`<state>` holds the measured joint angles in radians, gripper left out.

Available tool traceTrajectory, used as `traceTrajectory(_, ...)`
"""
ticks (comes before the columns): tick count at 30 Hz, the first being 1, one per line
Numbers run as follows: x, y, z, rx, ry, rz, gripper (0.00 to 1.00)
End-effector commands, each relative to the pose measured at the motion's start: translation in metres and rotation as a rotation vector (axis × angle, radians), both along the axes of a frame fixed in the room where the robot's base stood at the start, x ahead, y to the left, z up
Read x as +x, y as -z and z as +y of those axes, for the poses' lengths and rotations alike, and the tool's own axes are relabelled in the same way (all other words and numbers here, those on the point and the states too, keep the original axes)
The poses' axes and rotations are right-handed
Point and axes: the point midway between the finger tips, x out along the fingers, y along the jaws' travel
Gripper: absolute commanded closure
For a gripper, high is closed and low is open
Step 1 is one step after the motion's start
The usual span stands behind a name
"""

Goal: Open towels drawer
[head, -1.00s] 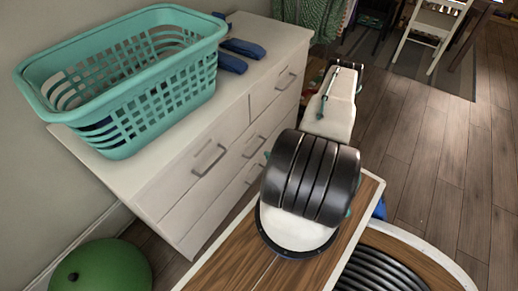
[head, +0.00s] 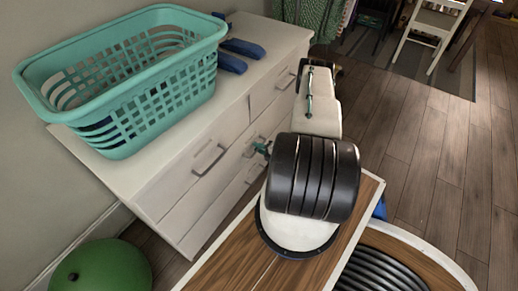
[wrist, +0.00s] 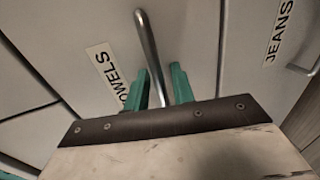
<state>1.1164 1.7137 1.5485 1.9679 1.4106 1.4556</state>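The towels drawer (wrist: 75,45) fills the left and middle of the wrist view, with a white label (wrist: 112,76) reading "OWELS", its first letter not visible. A metal bar handle (wrist: 149,50) stands out from the drawer front beside the label. My gripper (wrist: 160,70) has two teal fingers, spread apart, with the handle between them. I see no clear squeeze on it. In the head view, a teal part of my gripper (head: 262,148) shows at the dresser's front, by a middle handle. My arm hides part of the drawer fronts there. The drawer looks closed.
The white dresser (head: 148,186) carries a teal laundry basket (head: 125,82) and blue items (head: 242,48). A drawer labelled "JEANS" (wrist: 278,33) lies to the right in the wrist view. A green ball (head: 100,268) sits on the floor at lower left. Floor at right is open.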

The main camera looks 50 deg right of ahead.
Motion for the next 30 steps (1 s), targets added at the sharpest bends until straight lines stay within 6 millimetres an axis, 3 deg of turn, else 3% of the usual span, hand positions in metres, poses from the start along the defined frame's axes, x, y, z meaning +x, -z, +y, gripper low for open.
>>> traceTrajectory(2,0.000,0.000,0.000,0.000,0.000,0.000,0.75)
traceTrajectory(5,0.000,0.000,0.000,0.000,0.000,0.000,0.97)
traceTrajectory(6,0.000,0.000,0.000,0.000,0.000,0.000,1.00)
traceTrajectory(17,-0.012,0.000,-0.001,0.001,0.001,0.001,1.00)
traceTrajectory(23,-0.047,0.000,-0.004,0.002,0.006,0.001,1.00)
traceTrajectory(30,-0.111,0.000,-0.010,0.002,0.007,0.000,1.00)
